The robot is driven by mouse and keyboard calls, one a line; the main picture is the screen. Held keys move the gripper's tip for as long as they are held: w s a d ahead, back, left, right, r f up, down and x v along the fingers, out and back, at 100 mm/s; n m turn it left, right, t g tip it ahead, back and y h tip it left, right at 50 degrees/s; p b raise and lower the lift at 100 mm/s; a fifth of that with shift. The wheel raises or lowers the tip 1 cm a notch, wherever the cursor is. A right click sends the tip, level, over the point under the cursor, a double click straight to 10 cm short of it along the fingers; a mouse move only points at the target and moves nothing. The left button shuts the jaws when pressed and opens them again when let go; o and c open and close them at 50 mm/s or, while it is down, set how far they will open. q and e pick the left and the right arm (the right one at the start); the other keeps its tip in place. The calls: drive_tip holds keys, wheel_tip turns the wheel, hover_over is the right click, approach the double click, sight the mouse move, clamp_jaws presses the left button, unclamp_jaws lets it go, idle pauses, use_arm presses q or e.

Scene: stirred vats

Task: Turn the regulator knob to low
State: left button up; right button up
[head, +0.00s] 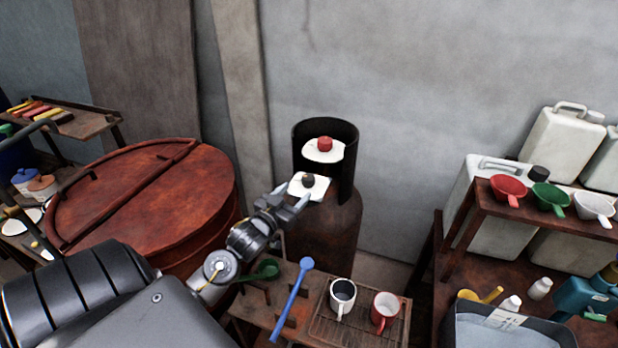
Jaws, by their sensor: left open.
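A rust-brown gas cylinder (335,225) with a dark open collar stands against the wall. Inside the collar is a red knob (325,144) on a white plate. Lower and in front is a small dark knob (308,180) on a white, dial-like plate (320,187), which looks like the regulator. Its pointer and markings are too small to read. My left gripper (293,196) is open, its fingertips close below and left of the dark knob. I cannot tell whether they touch the plate. No object shows between the fingers. My right gripper is out of view.
A large rusty lidded vat (150,195) stands left of the cylinder. Funnels and jugs stand at right.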

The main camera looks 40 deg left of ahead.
sight(305, 183)
use_arm(q)
drive_tip(key=w, duration=0.2)
drive_tip(key=w+p, duration=0.1)
drive_tip(key=w, duration=0.2)
drive_tip(key=w+a+p, duration=0.1)
drive_tip(key=w, duration=0.1)
drive_tip(key=shift+w, duration=0.15)
drive_tip(key=shift+w+a, duration=0.1)
drive_tip(key=shift+w, duration=0.35)
drive_tip(key=shift+f, duration=0.1)
drive_tip(key=c, duration=1)
